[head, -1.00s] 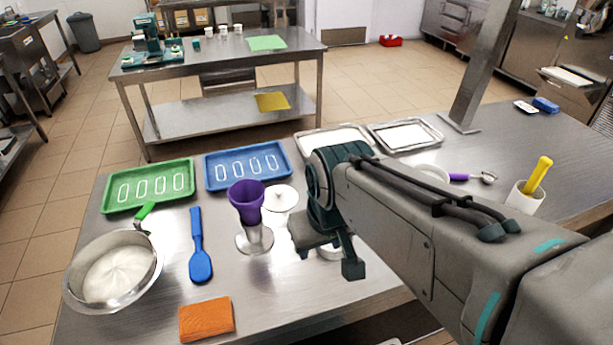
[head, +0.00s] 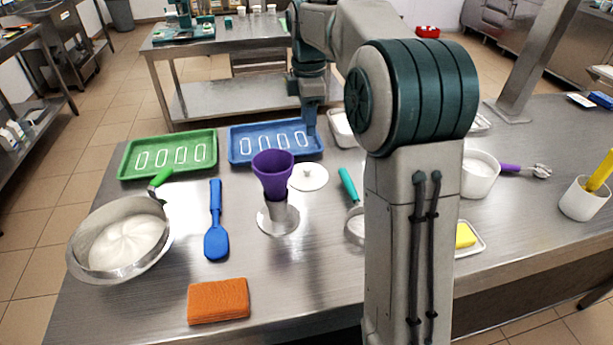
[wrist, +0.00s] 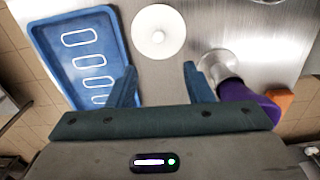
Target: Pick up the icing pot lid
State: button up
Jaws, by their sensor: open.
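The icing pot lid, a white round disc with a small knob (head: 309,177), lies flat on the steel table, just right of the purple funnel. It also shows in the wrist view (wrist: 158,31) at the top middle, beyond the fingertips. My gripper (head: 310,128) is in the air above the blue tray's right end, pointing down. In the wrist view its two fingers (wrist: 160,76) are apart, with bare table between them. The gripper is empty and not touching the lid. A white pot (head: 482,178) stands at the right, partly hidden by my arm.
The purple funnel (head: 272,172) stands in a metal holder (head: 279,218) close to the lid. The blue tray (head: 247,147) and green tray (head: 190,170) lie behind. A teal-handled tool (head: 348,185) lies right of the lid.

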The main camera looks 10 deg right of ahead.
send_over(307, 168)
jog(key=shift+n, duration=0.3)
notch_tip(307, 168, down, 8)
jog(key=shift+w+f+b, duration=0.1)
jog(key=shift+b, duration=0.25)
jog(key=shift+f, duration=2.95)
grip_shut()
